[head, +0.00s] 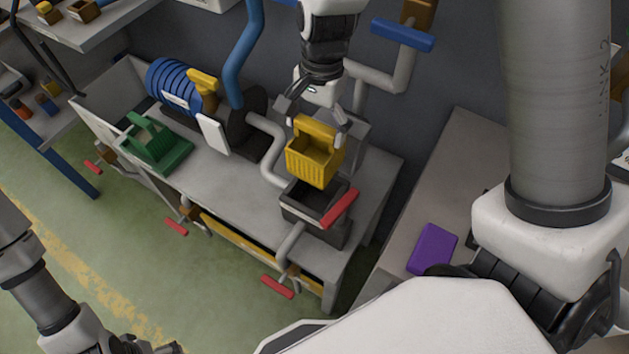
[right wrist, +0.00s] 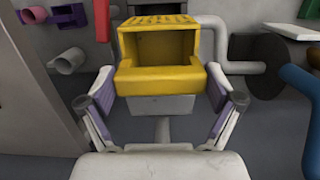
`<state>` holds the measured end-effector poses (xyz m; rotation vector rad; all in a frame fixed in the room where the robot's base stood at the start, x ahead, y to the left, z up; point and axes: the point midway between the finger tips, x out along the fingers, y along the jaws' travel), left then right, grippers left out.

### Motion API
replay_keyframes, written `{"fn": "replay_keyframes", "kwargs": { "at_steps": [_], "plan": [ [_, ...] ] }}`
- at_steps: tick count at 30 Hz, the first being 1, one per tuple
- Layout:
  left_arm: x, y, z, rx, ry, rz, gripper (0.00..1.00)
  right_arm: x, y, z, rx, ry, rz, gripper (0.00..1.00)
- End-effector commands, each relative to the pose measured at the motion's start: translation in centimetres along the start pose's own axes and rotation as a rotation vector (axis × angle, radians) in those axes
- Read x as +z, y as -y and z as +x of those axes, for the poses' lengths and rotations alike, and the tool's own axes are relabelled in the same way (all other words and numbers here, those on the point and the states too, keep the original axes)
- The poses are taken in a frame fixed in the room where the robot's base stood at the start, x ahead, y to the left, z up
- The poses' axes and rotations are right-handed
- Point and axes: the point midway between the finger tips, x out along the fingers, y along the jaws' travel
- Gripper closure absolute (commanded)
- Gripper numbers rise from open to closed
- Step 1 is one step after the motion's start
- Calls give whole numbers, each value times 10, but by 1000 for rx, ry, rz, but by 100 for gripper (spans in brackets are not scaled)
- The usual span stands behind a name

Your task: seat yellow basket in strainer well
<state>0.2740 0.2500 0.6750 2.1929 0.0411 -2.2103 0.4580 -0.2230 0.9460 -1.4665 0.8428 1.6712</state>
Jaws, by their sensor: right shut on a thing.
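The yellow basket (head: 313,160) is held by my right gripper (head: 314,115) above the workbench. It hangs over the strainer well (head: 313,205), a dark open square box with a red lever (head: 341,208) at its side. The basket looks roughly upright and appears apart from the well. In the right wrist view the basket (right wrist: 160,62) sits between the two fingers of my right gripper (right wrist: 162,100), its open side towards the camera. The exact finger contact is hard to see. My left arm shows at the lower left; its fingertips are not clearly visible.
A green basket-like part (head: 155,146) stands on the bench (head: 232,178) at left. Blue rings (head: 172,84), a blue pipe (head: 240,65) and grey pipes stand behind. Red-handled valves (head: 277,287) stick out in front. A purple block (head: 432,248) lies on the right table.

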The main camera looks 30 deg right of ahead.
Motion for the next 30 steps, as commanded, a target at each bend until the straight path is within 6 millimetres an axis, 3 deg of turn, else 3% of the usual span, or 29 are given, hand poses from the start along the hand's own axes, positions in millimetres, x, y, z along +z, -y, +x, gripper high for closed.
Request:
{"fn": "replay_keyframes", "kwargs": {
  "at_steps": [4, 12, 14, 24, 30],
  "plan": [
    [1, 0, 3, 0, 2, -2, 0, -2, -1, 28, 6, 2, 2, 79],
    [0, 0, 14, 0, 1, -1, 0, -13, -2, 114, 5, 2, 1, 78],
    [0, 0, 16, 0, 1, -1, 0, -15, -1, 127, 4, 2, 1, 78],
    [0, 0, 27, 0, 1, -1, 0, -21, -1, 177, 0, -1, 1, 79],
    [0, 0, 26, 0, 1, -1, 0, -21, 0, 178, -1, -1, 0, 79]
  ]
}}
